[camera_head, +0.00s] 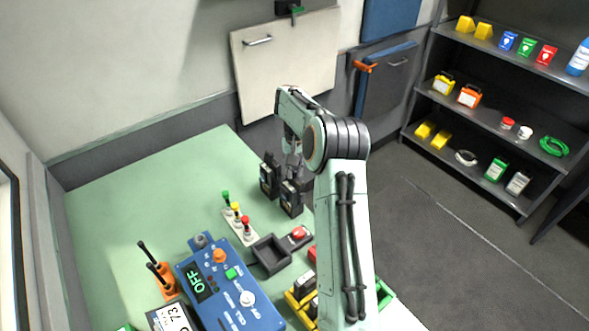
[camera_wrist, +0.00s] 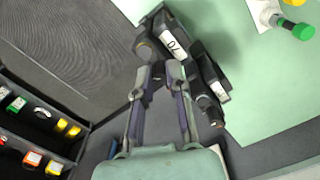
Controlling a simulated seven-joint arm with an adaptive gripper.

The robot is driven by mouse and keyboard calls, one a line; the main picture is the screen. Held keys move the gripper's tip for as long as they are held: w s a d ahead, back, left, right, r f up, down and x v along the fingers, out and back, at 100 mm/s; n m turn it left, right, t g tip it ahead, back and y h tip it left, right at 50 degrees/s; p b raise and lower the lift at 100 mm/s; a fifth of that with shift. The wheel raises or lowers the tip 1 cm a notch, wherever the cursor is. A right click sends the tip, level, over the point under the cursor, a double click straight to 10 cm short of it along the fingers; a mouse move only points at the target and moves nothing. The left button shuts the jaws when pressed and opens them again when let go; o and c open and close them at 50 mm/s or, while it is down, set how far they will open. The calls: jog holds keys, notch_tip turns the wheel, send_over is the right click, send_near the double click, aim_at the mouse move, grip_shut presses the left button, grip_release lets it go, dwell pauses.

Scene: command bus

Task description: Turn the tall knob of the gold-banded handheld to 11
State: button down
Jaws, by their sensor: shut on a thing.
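Two dark handhelds stand close together near the table's far edge. The nearer, right one (camera_head: 290,198) is under my gripper (camera_head: 293,160); the left one (camera_head: 267,180) stands beside it. In the wrist view, one handheld (camera_wrist: 174,41) carries a white label, and another dark handheld (camera_wrist: 207,76) is beside it. My gripper (camera_wrist: 159,73) is shut there on a small dark part, apparently the tall knob, at the top of a handheld. The fingers hide most of the knob and its scale. I cannot make out the gold band clearly or read the knob's setting.
A strip with green, yellow and red knobs (camera_head: 238,225), a dark tray (camera_head: 270,254) and a red button box (camera_head: 297,236) are nearby. A blue console (camera_head: 228,288) lies at the front. The green table (camera_head: 130,205) is clear on the left.

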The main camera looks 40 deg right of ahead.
aim_at(294, 172)
jog(key=shift+m, duration=0.6)
jog(key=c, duration=1.1)
grip_release()
notch_tip(294, 172, up, 12)
